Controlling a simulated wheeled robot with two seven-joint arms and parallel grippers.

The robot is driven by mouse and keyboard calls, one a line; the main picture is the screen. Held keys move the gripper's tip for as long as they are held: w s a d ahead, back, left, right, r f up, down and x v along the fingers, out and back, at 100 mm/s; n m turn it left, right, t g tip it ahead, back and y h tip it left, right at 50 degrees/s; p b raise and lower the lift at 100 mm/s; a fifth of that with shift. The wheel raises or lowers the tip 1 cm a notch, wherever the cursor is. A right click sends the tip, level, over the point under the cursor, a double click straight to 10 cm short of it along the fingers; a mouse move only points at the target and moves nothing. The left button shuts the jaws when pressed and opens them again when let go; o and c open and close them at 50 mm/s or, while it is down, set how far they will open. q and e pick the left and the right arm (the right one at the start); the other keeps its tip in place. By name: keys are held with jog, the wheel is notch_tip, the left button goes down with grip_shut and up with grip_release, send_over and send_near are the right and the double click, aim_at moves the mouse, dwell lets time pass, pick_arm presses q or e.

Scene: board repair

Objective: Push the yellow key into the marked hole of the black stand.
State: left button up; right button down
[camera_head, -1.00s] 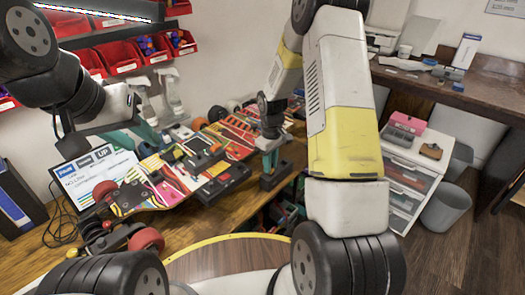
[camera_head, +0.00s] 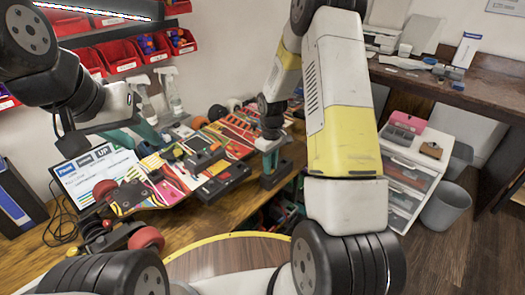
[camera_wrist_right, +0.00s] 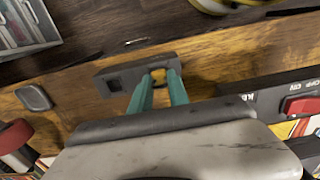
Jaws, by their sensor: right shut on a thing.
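The black stand (camera_head: 276,176) sits near the right edge of the wooden workbench. In the right wrist view the stand (camera_wrist_right: 132,72) is a dark block with a square opening (camera_wrist_right: 115,85) at its left end. The yellow key (camera_wrist_right: 173,77) shows at the stand's right end, at the tips of my right gripper (camera_wrist_right: 162,82). My right gripper (camera_head: 269,150) points down over the stand and is shut on the key. The key's lower part is hidden, so its depth in the stand cannot be told. My left gripper (camera_head: 150,133) hangs over the bench's left side; its jaw opening is unclear.
A colourful skateboard deck (camera_head: 160,185) and a black switch box (camera_head: 222,182) lie left of the stand. In the right wrist view a red switch (camera_wrist_right: 300,106) is close at right. A grey pad (camera_wrist_right: 34,97) lies left of the stand. A white drawer unit (camera_head: 405,185) stands to the right.

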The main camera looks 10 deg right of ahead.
jog(key=c, duration=1.2)
grip_release()
jog(key=shift+o, duration=0.2)
jog(key=shift+o, duration=1.4)
jog(key=shift+r, duration=0.2)
jog(key=shift+r, duration=1.15)
jog(key=shift+r, duration=0.15)
jog(key=shift+r, duration=3)
